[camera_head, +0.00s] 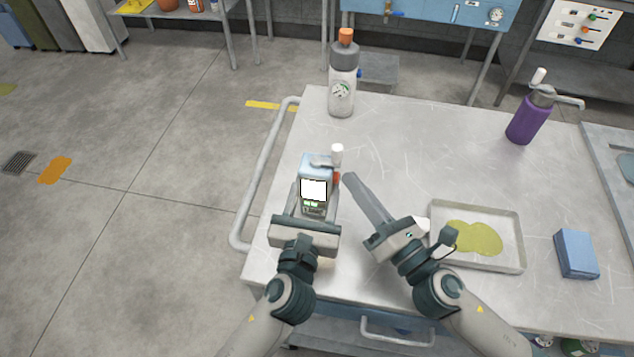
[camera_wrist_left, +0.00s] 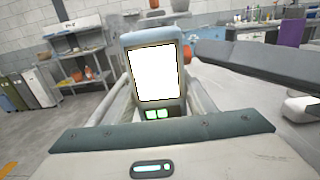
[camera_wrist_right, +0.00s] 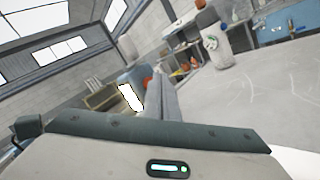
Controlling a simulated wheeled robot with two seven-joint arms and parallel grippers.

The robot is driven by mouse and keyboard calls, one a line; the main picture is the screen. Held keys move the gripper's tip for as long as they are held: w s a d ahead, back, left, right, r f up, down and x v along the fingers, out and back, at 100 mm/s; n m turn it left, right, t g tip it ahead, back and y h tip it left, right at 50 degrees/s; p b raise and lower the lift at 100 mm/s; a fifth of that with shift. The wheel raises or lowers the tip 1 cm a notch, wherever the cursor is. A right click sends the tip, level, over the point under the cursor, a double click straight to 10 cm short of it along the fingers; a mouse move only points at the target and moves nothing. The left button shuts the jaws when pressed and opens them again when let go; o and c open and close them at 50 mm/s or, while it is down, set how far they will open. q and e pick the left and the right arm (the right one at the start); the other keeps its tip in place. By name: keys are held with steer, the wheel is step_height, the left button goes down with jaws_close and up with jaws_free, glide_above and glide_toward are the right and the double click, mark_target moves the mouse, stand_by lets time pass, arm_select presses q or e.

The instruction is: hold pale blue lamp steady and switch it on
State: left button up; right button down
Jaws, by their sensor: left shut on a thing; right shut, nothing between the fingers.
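The pale blue lamp (camera_head: 316,165) stands upright at the left part of the metal table, with a bright white front panel and small green lights below it. It also shows in the left wrist view (camera_wrist_left: 151,38) and partly in the right wrist view (camera_wrist_right: 133,76). My left gripper (camera_head: 315,207) is shut on the lamp, one finger on each side. An orange-red part (camera_head: 337,178) is on the lamp's right side. My right gripper (camera_head: 348,178) is shut and empty, its fingertips close beside that part; I cannot tell whether they touch.
A grey bottle with an orange cap (camera_head: 342,85) stands behind the lamp. A purple pump bottle (camera_head: 530,118) stands at the back right. A tray (camera_head: 484,265) with a yellow-green puddle and a blue block (camera_head: 576,254) are at the right. The table's middle is clear.

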steer(key=shift+s+d, duration=0.1)
steer(key=shift+d, duration=0.25)
steer(key=shift+d, duration=0.1)
steer(key=d, duration=0.2)
steer(key=s+d, duration=0.1)
steer(key=d, duration=0.2)
steer(key=shift+d, duration=0.35)
stand_by(0.4)
arm_select(q)
steer(key=o, duration=1.4)
steer(key=shift+o, duration=0.2)
steer(key=shift+s, duration=0.1)
